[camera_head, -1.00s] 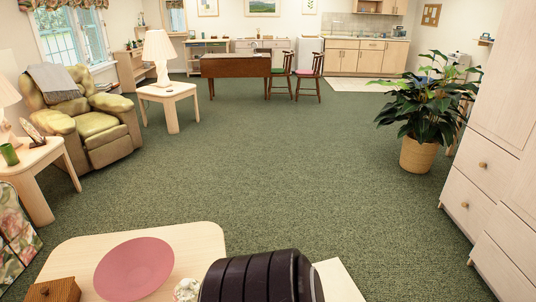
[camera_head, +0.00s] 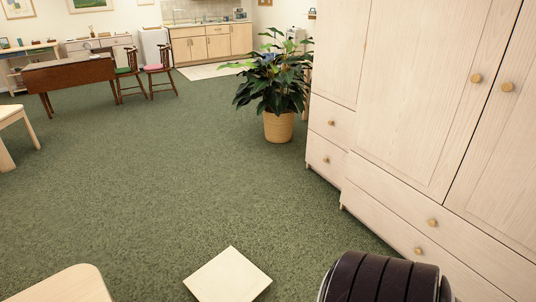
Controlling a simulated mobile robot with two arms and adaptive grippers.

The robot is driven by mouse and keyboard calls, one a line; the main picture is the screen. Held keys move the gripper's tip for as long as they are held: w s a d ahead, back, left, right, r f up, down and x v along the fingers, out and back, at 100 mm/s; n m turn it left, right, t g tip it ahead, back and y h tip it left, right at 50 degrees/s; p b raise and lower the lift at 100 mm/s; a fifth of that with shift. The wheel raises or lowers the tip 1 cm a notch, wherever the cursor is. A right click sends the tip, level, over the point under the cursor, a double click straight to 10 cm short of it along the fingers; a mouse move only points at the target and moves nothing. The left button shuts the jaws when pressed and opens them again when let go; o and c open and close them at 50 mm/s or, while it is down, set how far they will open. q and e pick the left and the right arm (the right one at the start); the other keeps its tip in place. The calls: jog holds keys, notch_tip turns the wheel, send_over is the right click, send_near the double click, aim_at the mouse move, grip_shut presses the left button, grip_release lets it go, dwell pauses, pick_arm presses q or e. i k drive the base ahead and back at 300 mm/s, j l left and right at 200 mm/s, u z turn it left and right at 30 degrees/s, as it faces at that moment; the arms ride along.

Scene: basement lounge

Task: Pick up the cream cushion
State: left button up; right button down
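A flat, pale cream square (camera_head: 228,274) with crisp edges shows at the bottom centre. It may be the cream cushion, but I cannot tell for sure from its shape. It appears to lie on the green carpet, apart from the light wood table to its left. Neither of my grippers is in view, and nothing is seen touching the cream square.
A corner of a light wood table (camera_head: 62,284) is at the bottom left. A large pale wardrobe (camera_head: 410,90) with drawers fills the right side. A potted plant (camera_head: 279,126) stands beside it. Open green carpet (camera_head: 170,170) lies in the middle.

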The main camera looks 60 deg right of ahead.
aim_at(229, 276)
jog(key=z, duration=1.35)
